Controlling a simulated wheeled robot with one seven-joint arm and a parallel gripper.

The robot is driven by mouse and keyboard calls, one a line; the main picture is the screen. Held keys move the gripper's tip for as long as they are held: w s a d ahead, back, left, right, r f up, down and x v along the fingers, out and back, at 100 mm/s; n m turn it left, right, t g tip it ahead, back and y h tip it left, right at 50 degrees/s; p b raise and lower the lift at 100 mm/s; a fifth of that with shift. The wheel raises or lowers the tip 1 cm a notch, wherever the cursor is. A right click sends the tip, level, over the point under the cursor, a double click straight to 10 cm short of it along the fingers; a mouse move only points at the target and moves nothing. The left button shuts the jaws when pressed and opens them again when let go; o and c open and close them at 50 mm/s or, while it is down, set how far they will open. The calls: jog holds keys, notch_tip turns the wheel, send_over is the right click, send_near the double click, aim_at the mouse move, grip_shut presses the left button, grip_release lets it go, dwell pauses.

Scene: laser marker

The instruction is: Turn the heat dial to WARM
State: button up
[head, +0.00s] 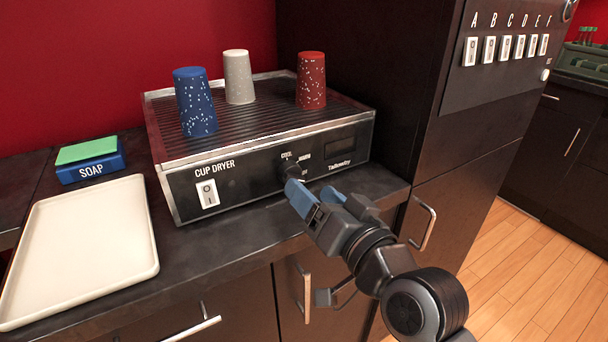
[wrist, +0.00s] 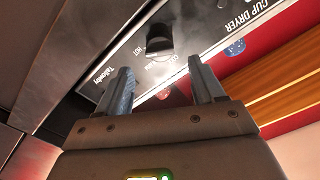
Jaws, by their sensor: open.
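The cup dryer (head: 255,172) is a wide metal box on the dark counter, with a ribbed top and a black front panel. Its black heat dial (head: 292,171) is on the front panel, with COOL and WARM lettering above it. The dial also shows in the wrist view (wrist: 158,40), beyond the fingertips. I cannot tell which marking it points at. My gripper (head: 310,190) is open in front of the dial; its blue-grey fingers (wrist: 158,70) are apart with nothing between them. In the head view a finger partly hides the panel below the dial.
Blue (head: 196,102), white (head: 239,77) and red (head: 311,81) cups stand upside down on the dryer. A white rocker switch (head: 207,193) is at the panel's left. A cream tray (head: 80,245) and soap box (head: 90,168) are at left. A dark cabinet (head: 400,90) stands close at right.

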aim_at(292, 175)
jog(key=x, duration=0.5)
jog(key=shift+w+a, duration=0.25)
jog(key=c, duration=1.1)
